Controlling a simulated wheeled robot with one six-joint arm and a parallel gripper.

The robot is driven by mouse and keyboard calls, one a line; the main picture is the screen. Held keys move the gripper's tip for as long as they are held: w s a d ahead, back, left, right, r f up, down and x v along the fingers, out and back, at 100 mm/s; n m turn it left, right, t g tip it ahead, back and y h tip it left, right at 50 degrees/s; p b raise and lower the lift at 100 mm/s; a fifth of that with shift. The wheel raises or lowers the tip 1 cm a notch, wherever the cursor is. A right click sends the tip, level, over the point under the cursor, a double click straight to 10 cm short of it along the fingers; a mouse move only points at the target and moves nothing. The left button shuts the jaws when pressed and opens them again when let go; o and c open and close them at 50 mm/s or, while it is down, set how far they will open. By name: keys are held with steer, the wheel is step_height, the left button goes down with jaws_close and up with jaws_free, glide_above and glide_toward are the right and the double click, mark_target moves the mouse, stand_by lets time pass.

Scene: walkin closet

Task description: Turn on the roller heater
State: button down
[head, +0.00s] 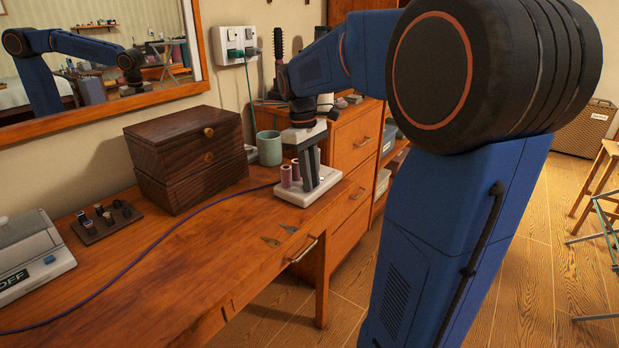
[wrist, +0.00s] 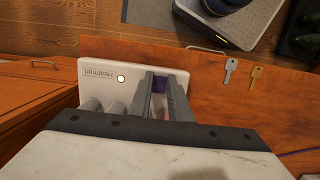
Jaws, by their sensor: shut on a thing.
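The roller heater (head: 322,193) is a white base on the wooden dresser top, with pink rollers (head: 286,176) standing on its left part. In the wrist view, the heater's base (wrist: 95,57) carries printed lettering and a round, pale, bright button or lamp (wrist: 121,78) with a dark rim. Grey-white roller shapes show beside my fingers. My gripper (wrist: 163,86) points down over the base, shut on a purple roller (wrist: 159,84) mostly hidden between the fingers.
A dark wooden box (head: 190,160), green cup (head: 269,148) and watch tray (head: 107,219) stand left. Two keys (wrist: 228,70) (wrist: 257,77) lie near the front edge. A purple cord (head: 150,238) crosses the top. A wall outlet (head: 235,45) holds plugs.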

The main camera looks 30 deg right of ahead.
steer(key=c, duration=1.6)
jaws_free()
steer(key=shift+c, duration=0.2)
steer(key=shift+r, duration=0.1)
step_height(320, 180, up, 17)
steer(key=w, duration=0.2)
steer(key=shift+a, duration=0.35)
steer(key=s+a+f+m+t, duration=0.2)
steer(key=s+a+f, duration=0.4)
steer(key=s+f, duration=0.5)
steer(key=s+a+f+m+t, duration=0.2)
steer(key=s+a+f+t, duration=0.2)
steer(key=s+f, duration=0.7)
steer(key=shift+s+a+f+y, duration=0.3)
steer(key=shift+a+f, duration=0.65)
steer(key=shift+a, duration=0.25)
